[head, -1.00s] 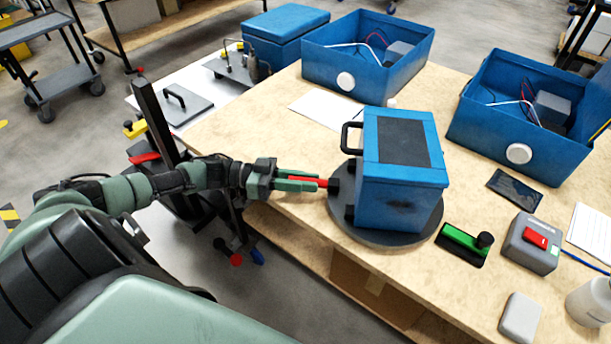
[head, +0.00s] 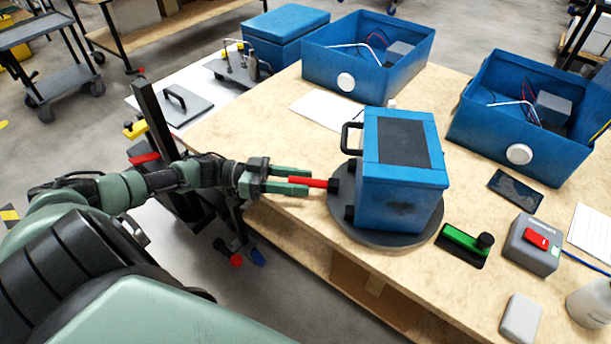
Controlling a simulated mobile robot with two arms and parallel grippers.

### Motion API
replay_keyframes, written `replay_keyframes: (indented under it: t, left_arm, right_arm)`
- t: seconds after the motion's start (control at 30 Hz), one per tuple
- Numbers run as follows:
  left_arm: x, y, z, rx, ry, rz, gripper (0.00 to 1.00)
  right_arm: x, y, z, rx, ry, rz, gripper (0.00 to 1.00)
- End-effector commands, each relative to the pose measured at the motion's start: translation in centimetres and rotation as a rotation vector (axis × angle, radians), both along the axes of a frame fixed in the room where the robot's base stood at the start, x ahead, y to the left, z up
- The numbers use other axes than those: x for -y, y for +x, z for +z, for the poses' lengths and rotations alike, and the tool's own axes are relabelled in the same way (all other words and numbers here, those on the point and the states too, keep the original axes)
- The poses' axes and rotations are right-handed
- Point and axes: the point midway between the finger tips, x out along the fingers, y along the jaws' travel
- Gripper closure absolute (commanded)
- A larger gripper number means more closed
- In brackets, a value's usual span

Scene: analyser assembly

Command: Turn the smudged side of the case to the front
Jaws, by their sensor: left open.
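The blue case (head: 398,201) stands upright on a dark round turntable (head: 352,228), with a dark panel on its top and a black handle on its left side. A faint dark smudge (head: 402,212) shows low on the face toward me. A red handle (head: 317,183) sticks out left from a black block at the turntable's edge. My left gripper (head: 309,182) is open, its green fingers on either side of the red handle's outer part; contact cannot be told. My right gripper is not in view.
Two open blue housings (head: 330,70) (head: 470,125) stand at the back of the wooden table. A green-handled tool (head: 462,240), a grey box with a red switch (head: 533,243) and a black phone-like slab (head: 515,189) lie to the right. The table's front-left edge runs below my left gripper.

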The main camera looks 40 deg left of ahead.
Motion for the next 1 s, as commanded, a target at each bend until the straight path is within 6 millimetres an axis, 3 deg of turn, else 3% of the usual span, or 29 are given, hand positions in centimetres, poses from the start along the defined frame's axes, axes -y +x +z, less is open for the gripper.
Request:
replay_keyframes:
  t: [0.3, 0.67, 0.83, 1.0]
  left_arm:
    - [-4.5, -2.4, -0.1, -0.003, 0.002, 0.001, 0.59]
    - [-5.3, -2.8, 0.0, -0.001, 0.0, 0.001, 0.59]
    - [-5.3, -2.8, 0.6, 0.0, 0.0, 0.001, 1.0]
    - [-5.2, -2.7, 2.8, 0.001, 0.0, 0.003, 1.0]
  right_arm:
    - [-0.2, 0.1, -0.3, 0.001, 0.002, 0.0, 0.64]
    - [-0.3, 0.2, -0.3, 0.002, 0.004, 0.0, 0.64]
    - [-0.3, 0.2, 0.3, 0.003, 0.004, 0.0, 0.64]
    - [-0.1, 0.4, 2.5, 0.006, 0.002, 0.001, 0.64]
